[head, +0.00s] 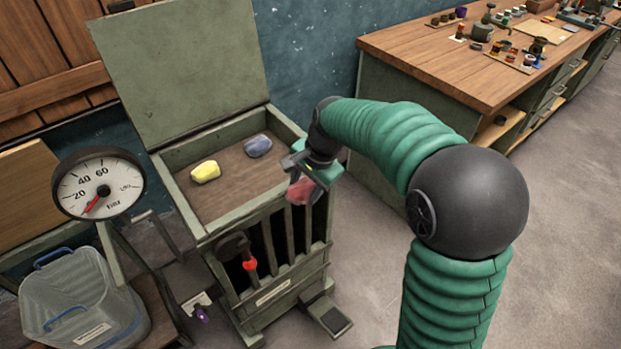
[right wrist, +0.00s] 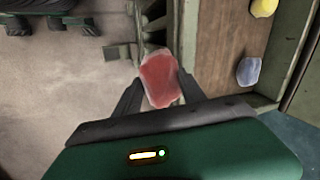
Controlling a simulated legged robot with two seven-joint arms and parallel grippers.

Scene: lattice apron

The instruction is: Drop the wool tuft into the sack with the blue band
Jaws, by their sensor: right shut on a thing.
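My right gripper (head: 303,176) is shut on a red lump (head: 299,191) with pale edges. The right wrist view shows the red lump (right wrist: 160,80) between the two fingers (right wrist: 158,90). The gripper holds it at the right front edge of the open green box (head: 278,203), outside the slatted side as far as I can tell. I cannot tell whether this lump is the wool tuft. No sack with a blue band can be made out. My left gripper is not in view.
A yellow lump (head: 205,172) and a blue-grey lump (head: 258,146) lie apart inside the box, under its raised lid (head: 185,65). A clear bin (head: 75,300) with blue handles stands at left below a pressure gauge (head: 98,184). A workbench (head: 460,60) stands at back right.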

